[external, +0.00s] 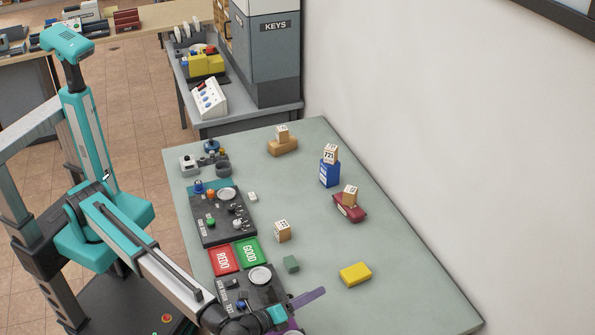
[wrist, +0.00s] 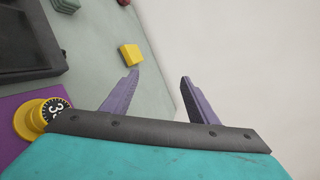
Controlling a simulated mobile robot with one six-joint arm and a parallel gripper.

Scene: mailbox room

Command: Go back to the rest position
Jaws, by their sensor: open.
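My gripper (wrist: 158,88) is open in the wrist view, with its two purple fingers spread apart and nothing between them. In the external view my gripper (external: 306,304) is at the bottom, over the near end of the grey-green table (external: 410,290). A yellow block (external: 355,274) lies on the table to the right of it and a little farther back. The yellow block also shows beyond the fingers in the wrist view (wrist: 131,54). Part of my gripper is cut off by the bottom edge of the external view.
A dark panel (external: 262,296) with a white dish lies beside my gripper. A white wall (external: 450,130) bounds the right side. The table's right front is clear.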

